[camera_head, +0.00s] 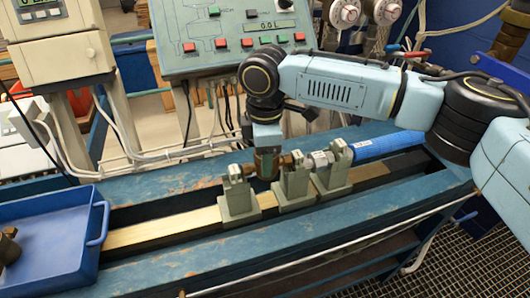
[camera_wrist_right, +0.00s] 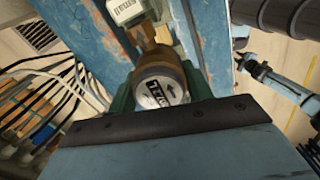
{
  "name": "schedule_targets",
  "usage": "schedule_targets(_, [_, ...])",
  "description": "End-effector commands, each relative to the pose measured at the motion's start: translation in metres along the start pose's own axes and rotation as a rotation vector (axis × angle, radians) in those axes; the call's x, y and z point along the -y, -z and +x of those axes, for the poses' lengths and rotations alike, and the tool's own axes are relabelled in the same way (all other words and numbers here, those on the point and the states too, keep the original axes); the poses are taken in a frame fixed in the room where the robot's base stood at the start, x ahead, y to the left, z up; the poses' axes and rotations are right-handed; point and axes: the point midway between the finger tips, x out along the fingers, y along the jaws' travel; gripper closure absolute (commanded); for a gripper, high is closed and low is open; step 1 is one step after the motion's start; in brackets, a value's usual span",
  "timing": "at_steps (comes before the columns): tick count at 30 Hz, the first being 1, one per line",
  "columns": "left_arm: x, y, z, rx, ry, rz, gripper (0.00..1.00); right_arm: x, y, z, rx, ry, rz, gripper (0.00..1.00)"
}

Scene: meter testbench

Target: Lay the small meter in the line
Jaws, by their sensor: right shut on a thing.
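The small meter (camera_wrist_right: 160,88), a brass body with a round white dial and a black arrow, sits between the jaws of my right gripper (camera_head: 266,166) in the right wrist view. In the head view my right gripper points down at the line, between the left grey support (camera_head: 238,198) and the middle grey support (camera_head: 294,190). The meter is mostly hidden there by the jaws. Brass fittings show at the tops of the supports; I cannot tell whether the meter touches them. A third grey support (camera_head: 332,172) holds a silver fitting leading to the blue pipe (camera_head: 390,144). My left gripper is out of view.
A blue tray (camera_head: 85,262) with a dark brass piece (camera_head: 9,248) stands at the front left. A wooden strip (camera_head: 150,232) lies along the blue bench. A control panel (camera_head: 235,38) with buttons stands behind the line. Cables and white pipes run behind the bench.

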Motion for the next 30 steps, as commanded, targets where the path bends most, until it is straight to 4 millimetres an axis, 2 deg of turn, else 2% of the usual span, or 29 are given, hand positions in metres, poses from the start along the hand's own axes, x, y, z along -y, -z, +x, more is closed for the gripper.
schedule_targets(15, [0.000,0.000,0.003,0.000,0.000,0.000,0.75,0.000,0.000,0.023,-0.001,-0.001,0.000,0.88])
schedule_targets(30, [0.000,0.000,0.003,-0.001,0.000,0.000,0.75,0.000,0.000,0.024,-0.001,-0.001,0.000,0.88])
